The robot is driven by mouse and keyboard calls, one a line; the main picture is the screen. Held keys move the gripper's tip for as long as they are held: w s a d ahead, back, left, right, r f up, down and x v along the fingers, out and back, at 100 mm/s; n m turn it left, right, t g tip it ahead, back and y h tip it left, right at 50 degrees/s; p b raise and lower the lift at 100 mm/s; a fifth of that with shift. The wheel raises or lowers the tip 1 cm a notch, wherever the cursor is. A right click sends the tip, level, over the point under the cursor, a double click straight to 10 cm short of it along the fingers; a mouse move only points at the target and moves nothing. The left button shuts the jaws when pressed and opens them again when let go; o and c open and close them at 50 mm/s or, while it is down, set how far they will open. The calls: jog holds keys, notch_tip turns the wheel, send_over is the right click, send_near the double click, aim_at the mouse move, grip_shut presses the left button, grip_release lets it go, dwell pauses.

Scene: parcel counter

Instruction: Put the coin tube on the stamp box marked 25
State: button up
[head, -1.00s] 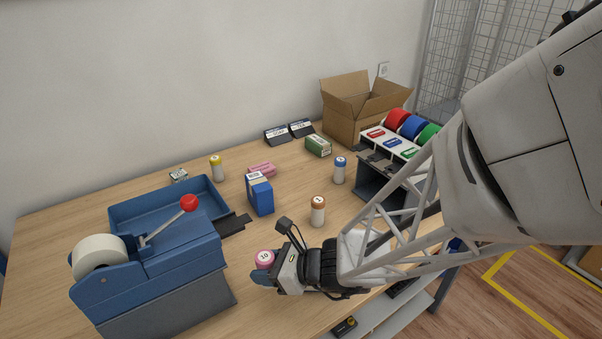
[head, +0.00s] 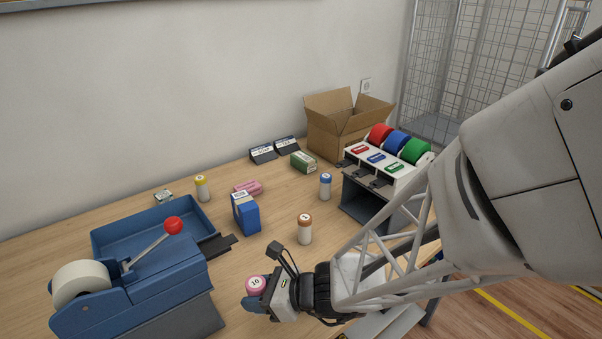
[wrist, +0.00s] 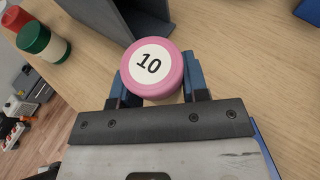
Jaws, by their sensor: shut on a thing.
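My gripper (head: 258,296) is shut on a coin tube with a pink cap marked 10 (head: 256,284), low over the front of the counter. The same pink cap fills the middle of the wrist view (wrist: 152,66), between the blue fingertips; the tube's body is mostly hidden below it. A blue stamp box (head: 246,214) stands upright behind my gripper. A pink box (head: 248,188) lies further back, and a green box (head: 303,162) lies near the back. The marks on these boxes are too small to read, so I cannot tell which is 25.
Tubes with brown (head: 304,230), blue (head: 325,187) and yellow (head: 201,188) caps stand on the counter. A blue tape dispenser (head: 150,290) is at left, a label rack (head: 385,160) and open carton (head: 345,125) at right.

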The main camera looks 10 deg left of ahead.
jog(key=shift+r, duration=0.15)
notch_tip(320, 180, up, 22)
jog(key=w+a, duration=1.3)
jog(key=a, duration=0.3)
jog(key=w+a, duration=1.2)
jog(key=a, duration=0.4)
notch_tip(320, 180, down, 18)
jog(key=shift+d, duration=0.2)
jog(key=shift+w+a+f, duration=0.25)
jog(key=shift+w+a, duration=1.6)
jog(key=shift+a, duration=0.1)
jog(key=shift+w+a+f, duration=0.2)
jog(key=shift+w+a, duration=1.65)
jog(key=shift+a, duration=0.05)
jog(key=shift+w+a+f, duration=0.25)
jog(key=shift+w+a, duration=1.6)
jog(key=shift+a, duration=0.1)
jog(key=shift+f, duration=0.1)
